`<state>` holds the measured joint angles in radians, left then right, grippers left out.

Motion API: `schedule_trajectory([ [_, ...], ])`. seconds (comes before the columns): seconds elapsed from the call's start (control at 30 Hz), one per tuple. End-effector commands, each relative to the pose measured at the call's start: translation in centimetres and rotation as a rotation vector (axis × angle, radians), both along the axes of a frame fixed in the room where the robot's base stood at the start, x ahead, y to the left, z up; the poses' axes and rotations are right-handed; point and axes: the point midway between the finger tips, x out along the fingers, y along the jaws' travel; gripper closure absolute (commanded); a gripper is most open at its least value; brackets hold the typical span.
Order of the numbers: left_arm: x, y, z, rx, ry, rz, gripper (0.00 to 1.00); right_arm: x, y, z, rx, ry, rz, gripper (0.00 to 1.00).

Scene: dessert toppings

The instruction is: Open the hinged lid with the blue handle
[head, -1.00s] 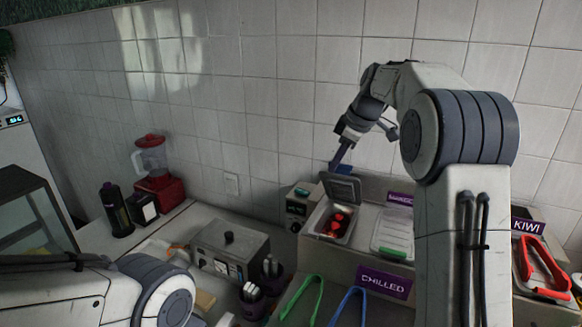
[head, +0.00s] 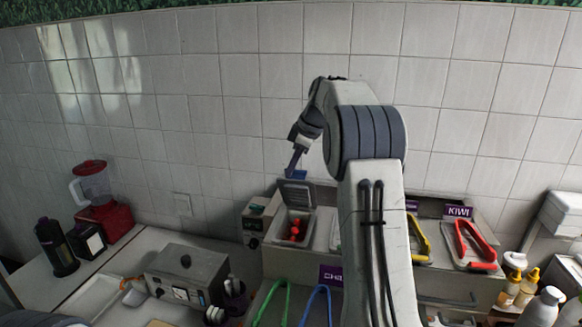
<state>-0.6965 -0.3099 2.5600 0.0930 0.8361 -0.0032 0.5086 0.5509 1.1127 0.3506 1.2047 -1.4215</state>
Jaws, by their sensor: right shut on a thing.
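The hinged lid (head: 297,195) stands raised at the back of a small metal container (head: 284,232) with red fruit (head: 295,229) inside. Its blue handle (head: 300,174) shows at the lid's top edge. My right gripper (head: 294,170) reaches down from above and is shut on the blue handle. Its fingertips are small and dark in this view. My left gripper is out of view.
A control box (head: 253,222) stands left of the container. Red tongs (head: 477,243), yellow tongs (head: 419,238) and bottles (head: 541,306) are at the right. A red blender (head: 103,217) and a metal box (head: 186,268) are at the left. My right arm hides part of the counter.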

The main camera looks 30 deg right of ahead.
Motion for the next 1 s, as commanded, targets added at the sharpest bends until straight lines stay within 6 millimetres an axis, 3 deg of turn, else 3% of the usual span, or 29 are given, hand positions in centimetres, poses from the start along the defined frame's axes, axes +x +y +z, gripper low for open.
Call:
schedule_trajectory([
  [0.53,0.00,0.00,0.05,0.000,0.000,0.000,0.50,0.11,0.14,0.44,-0.003,-0.008,0.003,1.00],
  [0.57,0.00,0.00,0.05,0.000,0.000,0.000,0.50,0.12,0.15,0.44,-0.003,-0.008,0.003,0.70],
  [0.63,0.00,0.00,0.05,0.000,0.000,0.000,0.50,0.12,0.14,0.39,-0.003,-0.007,0.002,0.45],
  [1.0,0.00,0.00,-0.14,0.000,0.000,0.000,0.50,-0.01,0.06,0.38,-0.002,-0.004,0.002,0.45],
])
